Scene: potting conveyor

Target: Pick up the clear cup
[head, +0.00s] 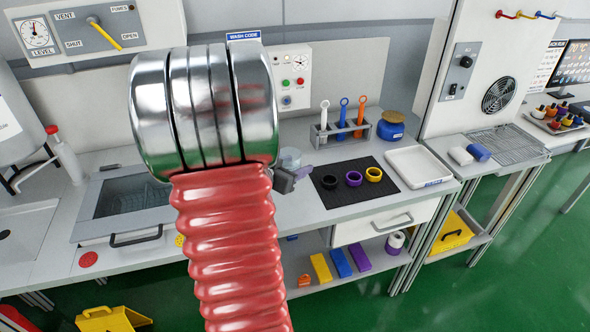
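A clear, rounded piece (290,156), which may be the clear cup, shows just right of my arm's metal rings on the bench. Its left side is hidden behind my arm. The dark grey end of my gripper (292,179) pokes out below it, right of the red bellows sleeve. It looks close to the clear piece, but I cannot tell whether they touch. The fingers are too small and too hidden to show whether they are open or shut.
A black mat (343,198) with black, purple and yellow rings lies to the right, beside a white tray (418,167). Behind stands a rack (340,132) with coloured tools and a blue jar (391,127). A sink with a handled front (135,237) is at left.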

